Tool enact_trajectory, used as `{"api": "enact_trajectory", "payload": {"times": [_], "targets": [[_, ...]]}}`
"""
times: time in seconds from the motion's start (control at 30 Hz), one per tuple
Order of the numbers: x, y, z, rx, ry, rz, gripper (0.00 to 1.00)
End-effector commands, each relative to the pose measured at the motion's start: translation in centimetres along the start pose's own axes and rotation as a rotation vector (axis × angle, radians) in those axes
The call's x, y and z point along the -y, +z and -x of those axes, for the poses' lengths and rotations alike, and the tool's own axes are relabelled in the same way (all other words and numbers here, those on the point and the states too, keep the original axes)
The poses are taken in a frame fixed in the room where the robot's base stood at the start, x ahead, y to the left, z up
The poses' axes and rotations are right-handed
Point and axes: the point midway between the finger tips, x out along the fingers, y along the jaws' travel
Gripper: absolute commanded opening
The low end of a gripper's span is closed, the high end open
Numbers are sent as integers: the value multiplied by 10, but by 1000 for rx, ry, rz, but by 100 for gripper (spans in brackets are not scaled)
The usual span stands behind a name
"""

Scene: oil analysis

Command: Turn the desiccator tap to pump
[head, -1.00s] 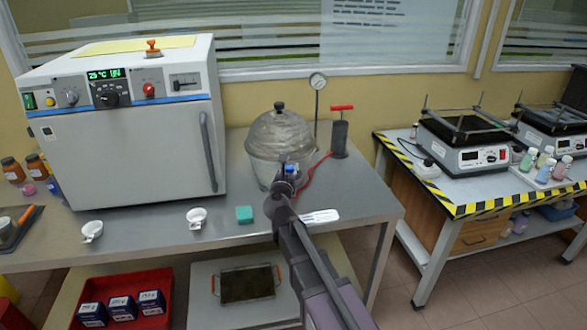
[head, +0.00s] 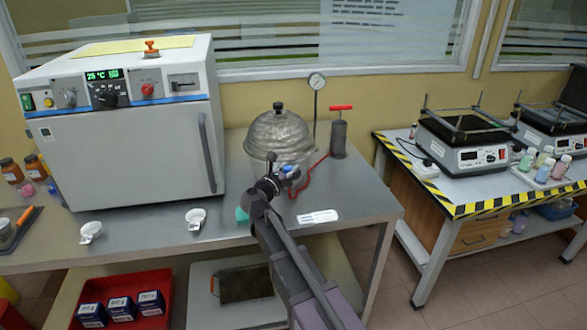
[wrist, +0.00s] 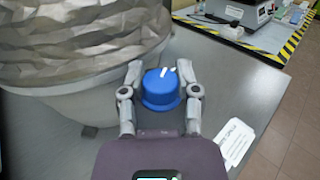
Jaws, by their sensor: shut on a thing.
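The desiccator (head: 280,132) stands on the steel bench, with a ribbed, domed lid and a dark knob on top. Its lid and pale body fill the upper left of the wrist view (wrist: 75,70). The tap is a round blue knob (wrist: 161,90) with a white mark on top, at the desiccator's side; it also shows as a small blue spot in the head view (head: 289,170). My gripper (wrist: 162,82) is shut on the tap, one finger on each side of it. A white label (head: 318,217) lies on the bench near it; its text is unreadable.
An oven (head: 125,120) stands left.

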Motion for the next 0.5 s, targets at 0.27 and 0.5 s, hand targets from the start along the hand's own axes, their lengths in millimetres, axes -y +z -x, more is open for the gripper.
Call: {"api": "enact_trajectory", "payload": {"times": [0.27, 0.5], "targets": [[-1, -1, 2, -3, 5, -2, 57], [0, -1, 1, -2, 3, -1, 57]]}}
